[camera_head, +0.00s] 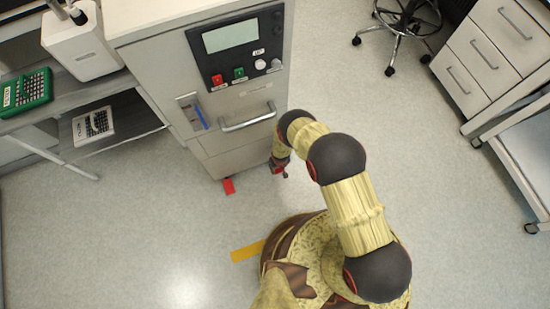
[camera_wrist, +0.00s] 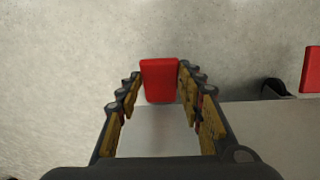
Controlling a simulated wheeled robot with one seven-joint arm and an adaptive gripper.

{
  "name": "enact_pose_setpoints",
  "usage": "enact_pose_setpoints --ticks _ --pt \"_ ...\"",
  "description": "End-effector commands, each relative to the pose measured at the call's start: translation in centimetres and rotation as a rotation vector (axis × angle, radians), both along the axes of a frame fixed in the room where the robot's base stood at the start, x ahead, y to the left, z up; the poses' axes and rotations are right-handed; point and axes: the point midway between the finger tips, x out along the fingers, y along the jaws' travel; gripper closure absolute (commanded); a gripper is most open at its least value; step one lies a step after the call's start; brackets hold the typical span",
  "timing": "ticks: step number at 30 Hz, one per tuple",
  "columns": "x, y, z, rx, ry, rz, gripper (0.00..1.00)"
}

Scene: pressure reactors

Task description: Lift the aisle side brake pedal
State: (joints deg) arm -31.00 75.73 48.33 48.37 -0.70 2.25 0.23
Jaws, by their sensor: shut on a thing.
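A red brake pedal (camera_wrist: 159,80) sits between the two fingers of my gripper (camera_wrist: 158,82) in the wrist view. The fingers are shut on its two sides, near its far end. In the head view my gripper (camera_head: 280,168) is low at the front right foot of the grey cabinet (camera_head: 240,135), and the held pedal is hidden by it there. A second red pedal (camera_head: 229,186) is at the cabinet's front left foot. It also shows at the right edge of the wrist view (camera_wrist: 312,72), apart from my gripper.
The cabinet has a control panel (camera_head: 240,45) and a bar handle (camera_head: 248,118) above my gripper. A drawer unit (camera_head: 495,45) and a stool (camera_head: 398,30) are right. Floor around the pedals is mostly clear, with a yellow strip (camera_head: 247,251).

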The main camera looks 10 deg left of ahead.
Motion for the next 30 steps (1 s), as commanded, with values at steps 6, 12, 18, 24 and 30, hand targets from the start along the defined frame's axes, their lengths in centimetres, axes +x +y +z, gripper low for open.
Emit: enact_pose_setpoints --ticks 6,12,18,24,30 --pt "0.45 0.23 0.35 -0.026 0.044 0.003 1.00" --pt "0.43 0.23 0.50 -0.031 0.052 0.003 1.00" --pt "0.46 0.26 0.52 -0.030 0.051 0.002 0.59" --pt "0.37 0.21 0.49 -0.031 0.052 0.001 0.48" --pt "0.33 0.19 0.47 -0.031 0.053 0.001 0.44"
